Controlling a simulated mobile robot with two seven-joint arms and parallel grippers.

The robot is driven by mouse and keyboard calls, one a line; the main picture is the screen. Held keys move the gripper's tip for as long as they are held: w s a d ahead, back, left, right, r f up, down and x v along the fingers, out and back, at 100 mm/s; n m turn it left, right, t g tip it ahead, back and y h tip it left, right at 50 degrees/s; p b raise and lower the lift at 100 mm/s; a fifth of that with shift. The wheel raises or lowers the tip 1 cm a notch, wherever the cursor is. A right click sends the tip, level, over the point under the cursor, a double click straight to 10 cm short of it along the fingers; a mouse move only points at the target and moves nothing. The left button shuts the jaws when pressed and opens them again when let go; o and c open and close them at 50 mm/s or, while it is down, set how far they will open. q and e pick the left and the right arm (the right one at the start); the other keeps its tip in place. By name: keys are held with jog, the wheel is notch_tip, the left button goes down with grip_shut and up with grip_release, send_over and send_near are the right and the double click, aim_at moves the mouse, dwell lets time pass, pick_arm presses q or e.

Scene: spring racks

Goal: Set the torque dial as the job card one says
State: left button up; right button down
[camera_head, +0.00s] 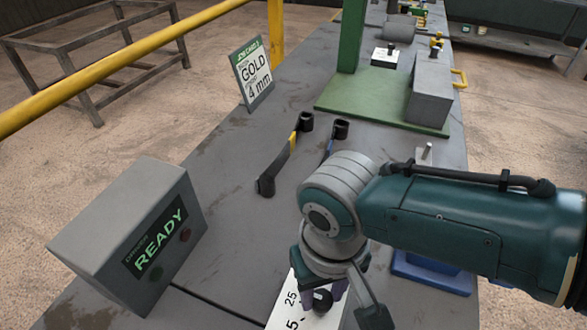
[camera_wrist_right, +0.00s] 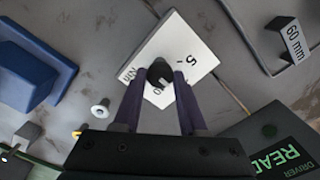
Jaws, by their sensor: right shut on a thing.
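The torque dial is a white plate (camera_head: 283,313) with printed numbers, at the bottom of the head view. It also shows in the wrist view (camera_wrist_right: 195,48), with a black knob (camera_wrist_right: 158,71) on it. My right gripper (camera_wrist_right: 160,88) is shut on the knob, one dark finger on each side. The head view shows part of the knob (camera_head: 322,301) below my right wrist. A light mark shows on the knob, but its exact setting cannot be read. My left gripper is not in view.
A grey driver box (camera_head: 135,235) with a green "READY" display stands at the left. Two black-ended tools, one with a yellow handle (camera_head: 281,163), lie mid-bench. A green stand (camera_head: 345,100) is behind them. A blue block (camera_head: 432,272) sits right of my wrist.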

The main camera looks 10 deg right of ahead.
aim_at(321, 298)
dwell(0.5)
jog(key=shift+c, duration=2.2)
grip_release()
jog(key=shift+r, duration=0.15)
notch_tip(321, 298, up, 10)
jog(key=p, duration=0.3)
jog(key=shift+p, duration=0.35)
